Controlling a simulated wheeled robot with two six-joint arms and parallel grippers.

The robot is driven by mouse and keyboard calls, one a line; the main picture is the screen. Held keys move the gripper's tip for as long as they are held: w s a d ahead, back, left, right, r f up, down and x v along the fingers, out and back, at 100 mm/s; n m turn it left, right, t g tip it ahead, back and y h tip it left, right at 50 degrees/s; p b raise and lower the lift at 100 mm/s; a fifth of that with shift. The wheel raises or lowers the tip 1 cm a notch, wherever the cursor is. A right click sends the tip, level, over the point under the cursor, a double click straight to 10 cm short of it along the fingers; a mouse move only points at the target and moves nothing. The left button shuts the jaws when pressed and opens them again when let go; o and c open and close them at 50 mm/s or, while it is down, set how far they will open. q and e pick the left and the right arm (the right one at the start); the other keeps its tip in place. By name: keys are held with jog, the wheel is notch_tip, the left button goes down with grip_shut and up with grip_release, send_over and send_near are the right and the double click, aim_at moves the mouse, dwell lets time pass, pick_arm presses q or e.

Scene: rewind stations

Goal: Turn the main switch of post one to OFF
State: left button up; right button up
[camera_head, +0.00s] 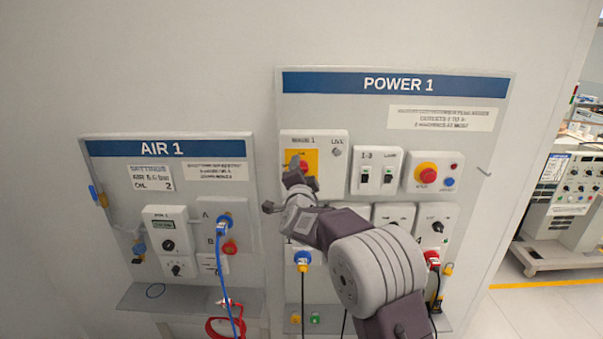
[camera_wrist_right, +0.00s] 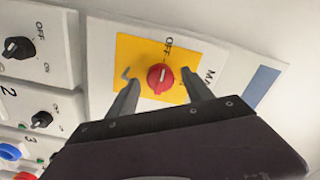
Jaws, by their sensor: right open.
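The main switch is a red round knob (camera_wrist_right: 160,77) on a yellow plate (camera_wrist_right: 181,92), under the POWER 1 header. A pale mark on the knob runs roughly up and down in the right wrist view, its upper end toward the printed OFF. In the head view the yellow plate (camera_head: 311,155) is partly hidden by my right gripper (camera_head: 295,172). My right gripper is open, and its fingers (camera_wrist_right: 158,80) stand either side of the knob with gaps visible. I cannot tell how deep the fingertips reach. My left gripper is out of view.
The POWER 1 board (camera_head: 500,85) carries a white breaker box (camera_head: 376,170), a red push button (camera_head: 425,172), rotary switches and plugged cables. The AIR 1 board (camera_head: 100,170) stands left, with blue and red hoses. Bare wall lies between and above.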

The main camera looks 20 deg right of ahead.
jog(key=b+v, duration=0.3)
jog(key=v, duration=0.6)
jog(key=shift+d, duration=0.1)
